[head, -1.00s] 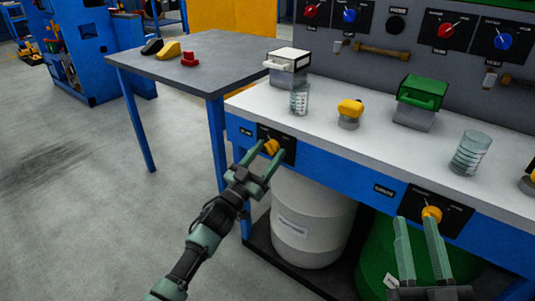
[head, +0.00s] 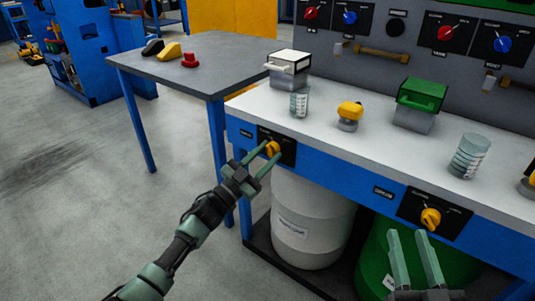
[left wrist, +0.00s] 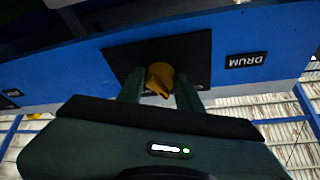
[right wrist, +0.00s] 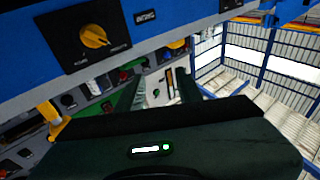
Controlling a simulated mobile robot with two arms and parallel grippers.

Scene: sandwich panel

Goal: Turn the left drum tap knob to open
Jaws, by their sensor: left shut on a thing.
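The left drum tap knob (head: 272,148) is yellow and sits on a black plate (head: 289,154) on the blue front rail of the bench. My left gripper (head: 270,151) has a finger on either side of it and is shut on it. In the left wrist view the knob (left wrist: 160,76) shows between the fingertips, its pointer tilted down and slightly right.
A white drum (head: 312,225) and a green drum (head: 385,262) stand below the bench (head: 330,120). Glass beakers, boxes and a yellow button stand on top. A grey side table (head: 215,70) is at left. The floor at left is clear.

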